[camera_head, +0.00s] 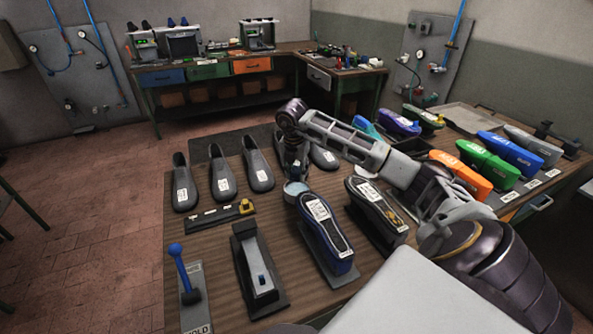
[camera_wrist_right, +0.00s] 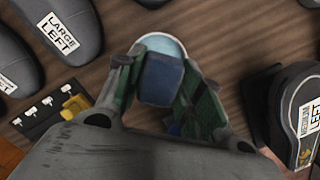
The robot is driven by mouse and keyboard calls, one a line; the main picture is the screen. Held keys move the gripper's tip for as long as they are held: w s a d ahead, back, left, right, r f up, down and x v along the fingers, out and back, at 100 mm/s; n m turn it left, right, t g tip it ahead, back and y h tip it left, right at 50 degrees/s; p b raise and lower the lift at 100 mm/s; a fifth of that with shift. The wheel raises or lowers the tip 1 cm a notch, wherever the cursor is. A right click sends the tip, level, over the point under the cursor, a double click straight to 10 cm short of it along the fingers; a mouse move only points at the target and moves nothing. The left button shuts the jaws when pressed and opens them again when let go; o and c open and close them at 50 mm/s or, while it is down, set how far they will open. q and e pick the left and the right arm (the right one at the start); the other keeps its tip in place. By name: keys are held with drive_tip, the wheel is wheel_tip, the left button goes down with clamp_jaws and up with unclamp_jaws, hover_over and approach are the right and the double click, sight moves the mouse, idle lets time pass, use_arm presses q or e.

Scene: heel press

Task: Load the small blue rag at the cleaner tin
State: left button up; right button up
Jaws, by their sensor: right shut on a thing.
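My right gripper (camera_head: 297,168) reaches down over the middle of the bench. In the right wrist view its two green fingers (camera_wrist_right: 162,82) are shut on a small dark blue rag (camera_wrist_right: 160,78), one finger on each side. The cleaner tin (camera_head: 295,188) is a round grey container standing on the bench directly under the gripper. In the wrist view its pale blue round top (camera_wrist_right: 166,43) shows just beyond and partly behind the rag. I cannot tell whether the rag touches it. My left gripper is not in view.
A blue-edged shoe piece on a stand (camera_head: 326,235) is close in front of the tin, with another (camera_head: 376,205) to its right. Grey lasts (camera_head: 222,178) stand at the left and behind. A lever with a blue handle (camera_head: 183,270) is front left. Bare bench (camera_head: 275,222) shows left of the tin.

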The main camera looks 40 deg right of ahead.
sight(297, 189)
drive_tip(key=shift+f+b, duration=0.75)
drive_tip(key=shift+f, duration=0.6)
drive_tip(key=shift+f+b, duration=0.35)
drive_tip(key=shift+f, duration=0.2)
drive_tip(key=shift+f+b, duration=0.35)
drive_tip(key=shift+f, duration=0.25)
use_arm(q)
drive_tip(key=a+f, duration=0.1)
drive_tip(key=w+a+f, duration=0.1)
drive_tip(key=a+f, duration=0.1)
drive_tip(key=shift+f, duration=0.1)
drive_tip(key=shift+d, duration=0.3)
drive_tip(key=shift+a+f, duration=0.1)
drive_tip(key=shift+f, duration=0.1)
use_arm(e)
drive_tip(key=shift+s+a+f, duration=0.1)
drive_tip(key=shift+s+f, duration=0.05)
drive_tip(key=shift+f, duration=0.25)
idle(0.6)
use_arm(q)
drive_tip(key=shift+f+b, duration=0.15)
drive_tip(key=shift+b, duration=0.2)
use_arm(e)
drive_tip(key=shift+f, duration=0.2)
idle(3.0)
